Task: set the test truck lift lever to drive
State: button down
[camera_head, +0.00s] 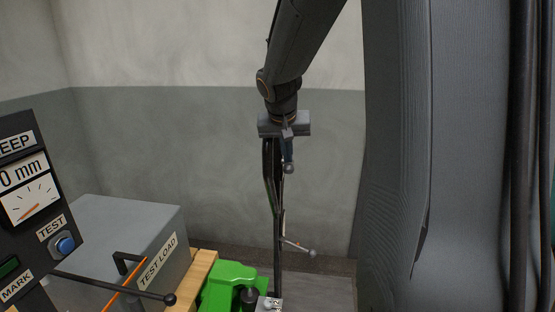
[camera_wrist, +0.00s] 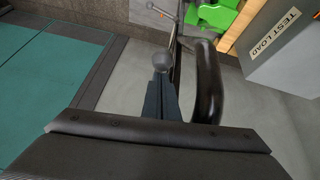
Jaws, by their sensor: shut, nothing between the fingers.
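My gripper (camera_head: 287,147) points down beside the tall black handle (camera_head: 277,215) of the green test truck (camera_head: 232,284). Its fingers are shut with nothing between them. A grey ball knob (camera_head: 289,168), which looks like the end of the lift lever, sits right at the fingertips. In the wrist view the ball (camera_wrist: 161,60) is just past the tips of my gripper (camera_wrist: 162,80), and the black handle loop (camera_wrist: 207,80) stands close on the right. I cannot tell whether the fingertips touch the ball. Most of the lever's rod is hidden, and no position label shows.
A second ball-ended rod (camera_head: 312,253) sticks out lower on the handle. A grey TEST LOAD box (camera_head: 125,240) rests on a wooden pallet (camera_head: 203,268) at left. A control panel (camera_head: 40,215) with a gauge and a blue button stands in front. Free floor shows in the wrist view.

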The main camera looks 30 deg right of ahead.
aim_at(287, 164)
jog(key=shift+s+a+f+b, duration=0.1)
jog(key=shift+s+f+b, duration=0.05)
jog(key=shift+f+b, duration=0.35)
jog(key=shift+s+a+f+b, duration=0.25)
jog(key=shift+s+f+b, duration=0.3)
jog(key=shift+b, duration=0.4)
jog(key=shift+w+f, duration=0.1)
